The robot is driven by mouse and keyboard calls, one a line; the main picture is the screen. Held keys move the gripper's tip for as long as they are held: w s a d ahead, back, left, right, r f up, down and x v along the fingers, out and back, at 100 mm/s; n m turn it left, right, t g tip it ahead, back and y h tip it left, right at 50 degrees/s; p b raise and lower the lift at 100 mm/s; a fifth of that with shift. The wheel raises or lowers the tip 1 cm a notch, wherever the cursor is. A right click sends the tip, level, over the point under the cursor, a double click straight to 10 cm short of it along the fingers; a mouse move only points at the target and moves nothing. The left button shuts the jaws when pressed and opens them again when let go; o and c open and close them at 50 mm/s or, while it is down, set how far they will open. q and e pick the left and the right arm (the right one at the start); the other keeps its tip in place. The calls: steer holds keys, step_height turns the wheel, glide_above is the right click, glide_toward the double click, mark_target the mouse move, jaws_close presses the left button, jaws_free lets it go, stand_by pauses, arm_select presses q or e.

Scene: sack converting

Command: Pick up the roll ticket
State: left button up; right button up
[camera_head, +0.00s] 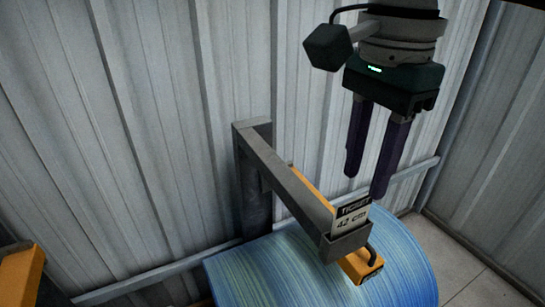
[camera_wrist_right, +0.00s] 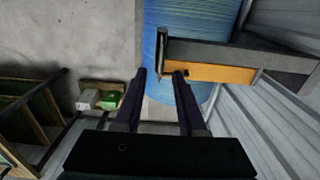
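The roll ticket (camera_head: 350,218) is a small card with a black band and the words "TICKET 42 cm". It stands upright in a grey holder (camera_head: 345,243) at the end of a grey arm above a blue roll (camera_head: 290,270). My right gripper (camera_head: 364,183) is open and empty, with its two dark fingers pointing down just above and right of the ticket in the head view. The fingers also show in the right wrist view (camera_wrist_right: 160,74), beside the grey arm. The ticket cannot be made out there. My left gripper is not in view.
An orange bar (camera_head: 365,266) runs beneath the grey arm (camera_head: 285,180). Corrugated metal walls (camera_head: 100,130) stand close behind. In the right wrist view, a tray with a green item (camera_wrist_right: 110,97) and a white item (camera_wrist_right: 88,99) lies left, near a dark rack (camera_wrist_right: 35,110).

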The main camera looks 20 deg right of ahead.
mark_target(356, 198)
steer(key=shift+a+f, duration=0.1)
steer(key=shift+f, duration=0.35)
step_height(356, 198, down, 4)
steer(key=shift+s+a+r+p, duration=0.1)
steer(key=shift+a+p, duration=0.05)
steer(key=shift+p, duration=0.65)
steer(key=shift+f, duration=0.35)
steer(key=shift+c, duration=0.2)
jaws_close()
